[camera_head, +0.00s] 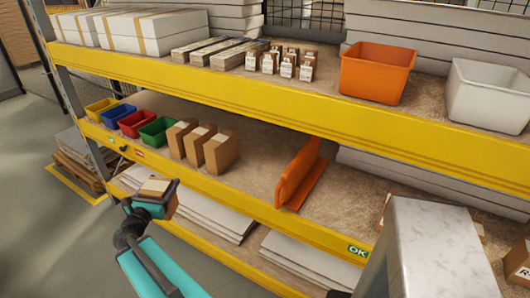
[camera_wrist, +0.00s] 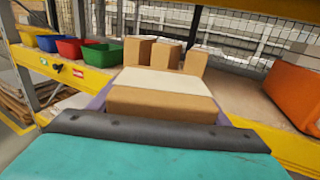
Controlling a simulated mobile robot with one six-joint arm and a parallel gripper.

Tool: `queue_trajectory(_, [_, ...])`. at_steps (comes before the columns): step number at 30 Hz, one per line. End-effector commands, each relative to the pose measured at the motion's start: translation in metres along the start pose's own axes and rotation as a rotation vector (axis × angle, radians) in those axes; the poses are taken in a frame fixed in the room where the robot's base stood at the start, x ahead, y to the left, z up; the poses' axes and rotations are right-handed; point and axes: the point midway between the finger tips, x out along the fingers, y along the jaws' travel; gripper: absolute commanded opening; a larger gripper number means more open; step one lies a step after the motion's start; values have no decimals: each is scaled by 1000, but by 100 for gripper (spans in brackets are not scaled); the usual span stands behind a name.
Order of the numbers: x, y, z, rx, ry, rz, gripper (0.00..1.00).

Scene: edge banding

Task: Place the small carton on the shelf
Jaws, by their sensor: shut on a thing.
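My gripper (camera_head: 163,199) is shut on a small brown carton (camera_head: 155,187) with a pale strip across its top. It holds the carton in front of the shelf's middle level, near the yellow front beam. In the wrist view the held carton (camera_wrist: 160,102) fills the centre, and the finger edges show beside it. The middle shelf (camera_head: 255,165) has a brown board surface. Three similar cartons (camera_head: 220,152) stand upright in a row on it, beyond my gripper; they also show in the wrist view (camera_wrist: 166,54).
Blue, red, yellow and green bins (camera_head: 157,131) stand left of the carton row. An orange divider (camera_head: 299,175) stands to the right, with bare board between. The upper yellow beam (camera_head: 260,98) runs above. White panels (camera_head: 215,213) lie on the level below.

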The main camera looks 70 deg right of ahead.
Motion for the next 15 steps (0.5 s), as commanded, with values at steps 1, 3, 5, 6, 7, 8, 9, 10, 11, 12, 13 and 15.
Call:
queue_trajectory(1, [10, -13, 5, -2, -1, -18, 37])
queue_trajectory(3, [23, -28, 7, -2, -1, -40, 37])
queue_trajectory(5, [33, -42, 9, -2, 0, -57, 37])
queue_trajectory(6, [40, -52, 10, -1, 0, -69, 37])
queue_trajectory(7, [45, -58, 11, -1, 0, -77, 37])
queue_trajectory(8, [50, -66, 12, -1, -1, -86, 37])
queue_trajectory(9, [56, -75, 13, -1, -1, -98, 37])
queue_trajectory(10, [61, -82, 14, -2, -1, -108, 37])
queue_trajectory(11, [65, -90, 15, -2, -1, -116, 37])
queue_trajectory(12, [71, -100, 16, -1, 0, -128, 37])
queue_trajectory(13, [75, -107, 17, -1, 0, -136, 37])
queue_trajectory(15, [85, -125, 19, -1, -1, -157, 37])
